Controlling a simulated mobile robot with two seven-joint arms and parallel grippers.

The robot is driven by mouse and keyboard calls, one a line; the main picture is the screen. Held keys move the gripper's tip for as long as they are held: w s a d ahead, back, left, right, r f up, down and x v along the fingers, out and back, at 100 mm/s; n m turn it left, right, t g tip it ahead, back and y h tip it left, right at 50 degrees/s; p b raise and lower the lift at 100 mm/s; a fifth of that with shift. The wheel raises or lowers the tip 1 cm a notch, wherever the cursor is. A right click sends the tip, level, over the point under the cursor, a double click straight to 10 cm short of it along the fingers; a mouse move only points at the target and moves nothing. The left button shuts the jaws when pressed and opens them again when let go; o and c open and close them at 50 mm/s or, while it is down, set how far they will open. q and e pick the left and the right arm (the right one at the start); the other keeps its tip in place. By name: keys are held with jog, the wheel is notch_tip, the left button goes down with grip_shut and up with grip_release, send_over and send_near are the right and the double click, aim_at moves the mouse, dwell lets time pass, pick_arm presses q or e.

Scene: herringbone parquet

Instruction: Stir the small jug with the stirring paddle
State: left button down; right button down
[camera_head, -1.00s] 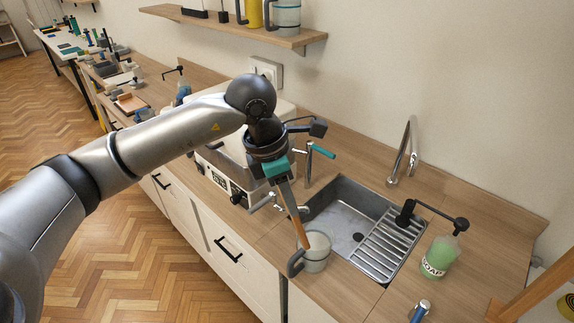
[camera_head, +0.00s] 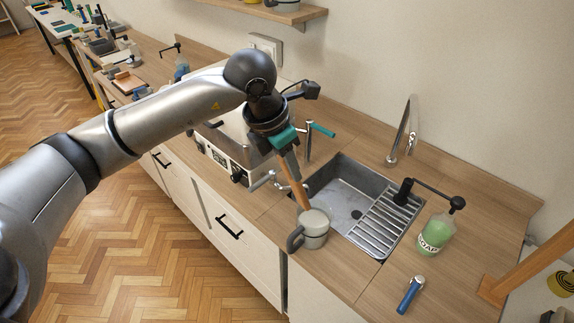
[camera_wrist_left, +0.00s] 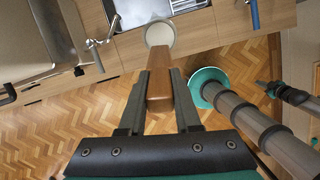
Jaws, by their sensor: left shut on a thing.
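The small jug (camera_head: 316,240) is grey with a dark handle on its left and stands upright on the counter in front of the sink. The stirring paddle (camera_head: 293,181) is a brown wooden stick. My left gripper (camera_head: 289,163) is shut on it, above and slightly left of the jug. The paddle slants down to the jug's mouth; its lower end is hidden, and I cannot tell how deep it reaches. In the left wrist view the paddle (camera_wrist_left: 159,84) lies between the fingers, pointing at the jug (camera_wrist_left: 160,32). My right gripper does not show.
The metal sink (camera_head: 345,178) with a drying rack is right behind the jug. A green soap bottle (camera_head: 436,233) and a blue-handled tool (camera_head: 410,295) stand or lie to the right. A white appliance (camera_head: 221,145) with a lever is at left.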

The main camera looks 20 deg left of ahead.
pick_arm(q)
jog(key=shift+b+x, duration=6.4)
jog(key=shift+x, duration=1.2)
jog(key=shift+w+r, duration=0.1)
jog(key=shift+r, duration=0.05)
